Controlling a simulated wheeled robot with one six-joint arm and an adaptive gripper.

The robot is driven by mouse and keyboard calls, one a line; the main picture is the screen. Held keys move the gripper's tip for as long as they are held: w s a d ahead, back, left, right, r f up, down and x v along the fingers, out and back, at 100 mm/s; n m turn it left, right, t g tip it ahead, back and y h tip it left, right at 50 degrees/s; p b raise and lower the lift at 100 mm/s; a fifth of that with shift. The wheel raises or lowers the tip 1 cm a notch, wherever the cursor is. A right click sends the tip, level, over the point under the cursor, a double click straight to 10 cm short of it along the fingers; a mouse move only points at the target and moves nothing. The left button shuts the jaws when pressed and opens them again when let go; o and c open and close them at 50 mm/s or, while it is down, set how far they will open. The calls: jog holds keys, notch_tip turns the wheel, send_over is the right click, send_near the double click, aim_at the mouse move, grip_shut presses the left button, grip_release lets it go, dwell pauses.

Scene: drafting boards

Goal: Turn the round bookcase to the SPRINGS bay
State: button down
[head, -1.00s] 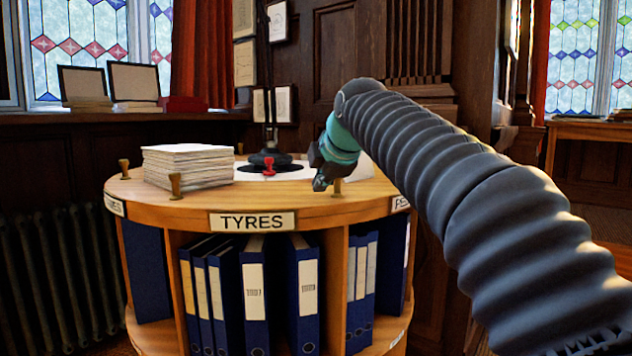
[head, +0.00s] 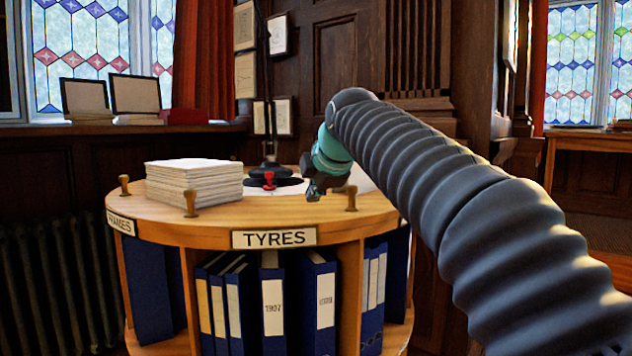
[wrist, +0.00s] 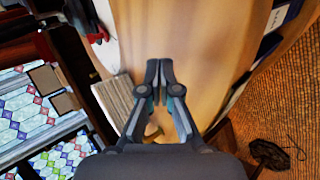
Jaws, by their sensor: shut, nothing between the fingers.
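The round bookcase (head: 215,215) stands in front of me with its TYRES label (head: 274,238) facing me, a little right of its middle. A label ending in "AMES" (head: 121,222) shows at its left edge. No SPRINGS label is in sight. Short brass pegs stand along the top rim: one at the left (head: 124,185), one in front (head: 190,203) and one at the right (head: 351,197). My gripper (head: 314,192) is shut and empty over the top, left of the right peg and apart from it in the picture. The wrist view shows the closed fingertips (wrist: 159,68) over the wooden top.
A paper stack (head: 194,182) sits on the top at the left, with a red-handled stamp (head: 269,180) and a black lamp base (head: 268,168) behind. Blue binders (head: 272,305) fill the bay below. A radiator (head: 50,280) stands at the left.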

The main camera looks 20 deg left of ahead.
notch_tip(320, 180, up, 2)
jog(key=shift+r+p, duration=0.1)
jog(key=shift+p, duration=0.4)
jog(key=shift+r, duration=2.7)
jog(key=s+d+f+m+h, duration=0.1)
jog(key=s+d+f+m, duration=0.3)
jog(key=d, duration=0.4)
jog(key=s+d+f+m+g+h, duration=0.1)
jog(key=s+d+f+m, duration=0.2)
jog(key=d+f+m, duration=0.3)
jog(key=s+d+f+m+h, duration=0.2)
jog(key=s+d+f+m, duration=0.15)
jog(key=d, duration=0.55)
jog(key=s+d+f+m+g+h, duration=0.1)
jog(key=s+d+f+m, duration=0.4)
jog(key=s+f, duration=0.5)
jog(key=s+d+f+m, duration=0.6)
jog(key=s+f, duration=0.4)
jog(key=f, duration=0.5)
jog(key=shift+s+d+g+h, duration=0.35)
jog(key=shift+g+h, duration=0.05)
jog(key=shift+a, duration=0.15)
